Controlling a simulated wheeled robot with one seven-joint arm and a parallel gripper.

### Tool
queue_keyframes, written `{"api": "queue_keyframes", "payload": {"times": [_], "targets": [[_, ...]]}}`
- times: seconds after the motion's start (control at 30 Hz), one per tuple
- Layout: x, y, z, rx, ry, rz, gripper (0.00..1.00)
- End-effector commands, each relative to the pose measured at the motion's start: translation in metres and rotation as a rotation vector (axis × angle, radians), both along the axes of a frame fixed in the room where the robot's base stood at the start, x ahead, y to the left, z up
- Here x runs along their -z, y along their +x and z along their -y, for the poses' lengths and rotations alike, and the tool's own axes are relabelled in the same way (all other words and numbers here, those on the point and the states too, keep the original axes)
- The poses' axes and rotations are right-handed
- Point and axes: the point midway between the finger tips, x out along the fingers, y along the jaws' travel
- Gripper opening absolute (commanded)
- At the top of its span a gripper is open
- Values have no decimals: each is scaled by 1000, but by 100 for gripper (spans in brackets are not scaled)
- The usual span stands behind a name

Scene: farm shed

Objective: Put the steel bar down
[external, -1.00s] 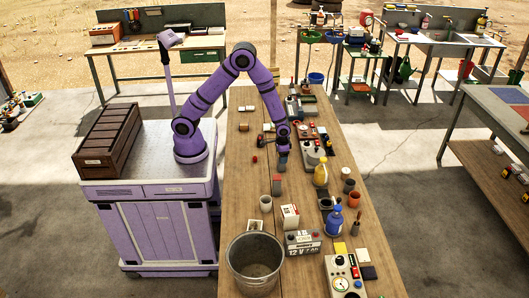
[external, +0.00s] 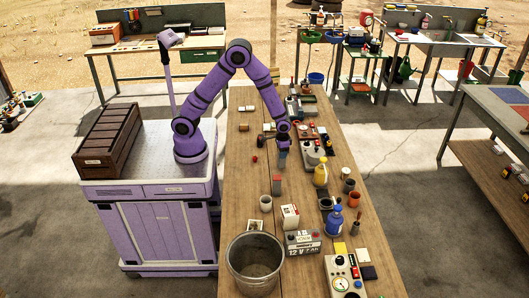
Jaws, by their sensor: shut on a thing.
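My gripper (external: 283,148) is over the middle of the long wooden workbench (external: 240,190), pointing down. It is shut on a small grey-blue piece, the steel bar (external: 282,161), which hangs just below the jaws. The bar is small in this view, and I cannot tell whether its lower end touches the bench top. The fingers are hard to make out.
A grey block with a reddish top (external: 277,184) stands close in front of my gripper. Bare wood lies along the bench's left side.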

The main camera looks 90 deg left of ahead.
Motion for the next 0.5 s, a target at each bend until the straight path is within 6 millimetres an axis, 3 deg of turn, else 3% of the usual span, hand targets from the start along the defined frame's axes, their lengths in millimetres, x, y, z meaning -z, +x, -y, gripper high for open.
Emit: {"api": "queue_keyframes", "payload": {"times": [0.23, 0.5], "targets": [[-46, 1, 0, 0, 0, 4, 12], [-72, 0, 0, -1, 0, 1, 12]]}}
